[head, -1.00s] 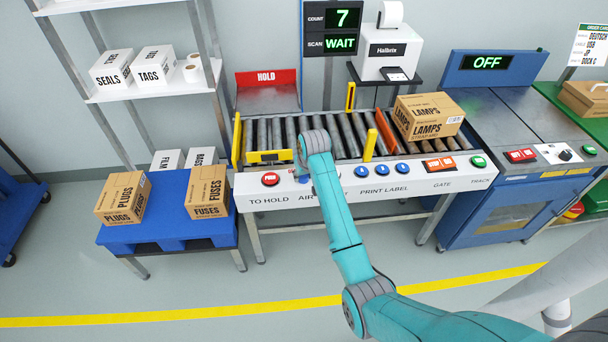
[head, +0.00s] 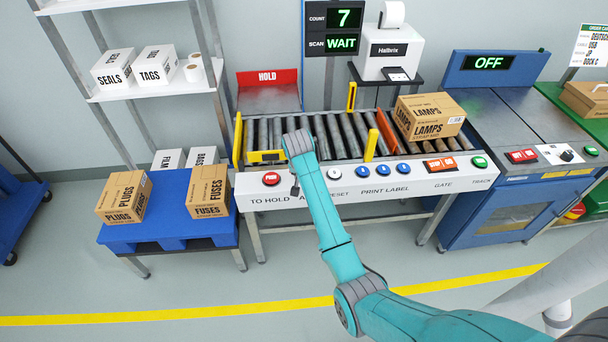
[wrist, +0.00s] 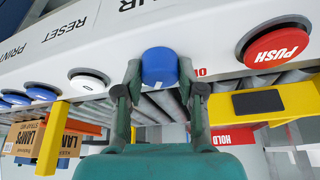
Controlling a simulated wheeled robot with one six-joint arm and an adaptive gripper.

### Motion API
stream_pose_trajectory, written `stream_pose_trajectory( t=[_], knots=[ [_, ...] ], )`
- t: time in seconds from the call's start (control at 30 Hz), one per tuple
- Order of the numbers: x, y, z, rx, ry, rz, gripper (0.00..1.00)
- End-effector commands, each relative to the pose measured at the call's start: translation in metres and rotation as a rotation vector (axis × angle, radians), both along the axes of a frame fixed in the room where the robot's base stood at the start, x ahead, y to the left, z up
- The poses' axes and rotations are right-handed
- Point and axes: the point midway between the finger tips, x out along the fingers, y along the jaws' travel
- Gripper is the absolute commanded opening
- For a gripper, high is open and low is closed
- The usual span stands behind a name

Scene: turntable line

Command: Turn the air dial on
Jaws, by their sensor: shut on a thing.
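The air dial (wrist: 160,68) is a blue knob on the white front panel (wrist: 205,28), with a label above it cut off at the frame edge. My gripper (wrist: 158,88) is shut on it, with one finger on each side of the knob. In the head view my arm covers the dial and part of its AIR label; only a dark bit of my gripper (head: 294,189) shows below the wrist. I cannot tell which way the dial is turned.
A red PUSH button (wrist: 273,48) and a white RESET button (wrist: 88,80) flank the dial. Blue print buttons (head: 383,169) lie further right. A yellow bracket (wrist: 265,104) is near my fingers. A LAMPS box (head: 428,116) sits on the rollers.

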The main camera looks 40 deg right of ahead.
Motion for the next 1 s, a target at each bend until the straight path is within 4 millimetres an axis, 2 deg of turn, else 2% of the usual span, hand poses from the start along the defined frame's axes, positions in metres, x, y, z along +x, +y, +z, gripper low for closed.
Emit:
stream_pose_trajectory(
  t=[0.27,0.3,0.4,0.77,0.87,1.0],
  knots=[
    [0.0,0.0,-0.001,0.002,0.001,-0.001,0.04],
    [0.0,0.0,-0.001,0.002,0.001,-0.001,0.41],
    [0.0,0.0,-0.001,0.002,0.001,-0.001,0.63],
    [0.0,0.001,0.003,0.001,-0.001,0.0,0.63],
    [-0.002,0.003,0.011,0.0,-0.001,0.0,0.63],
    [-0.008,0.01,0.033,-0.001,-0.004,0.0,0.63]
  ],
)
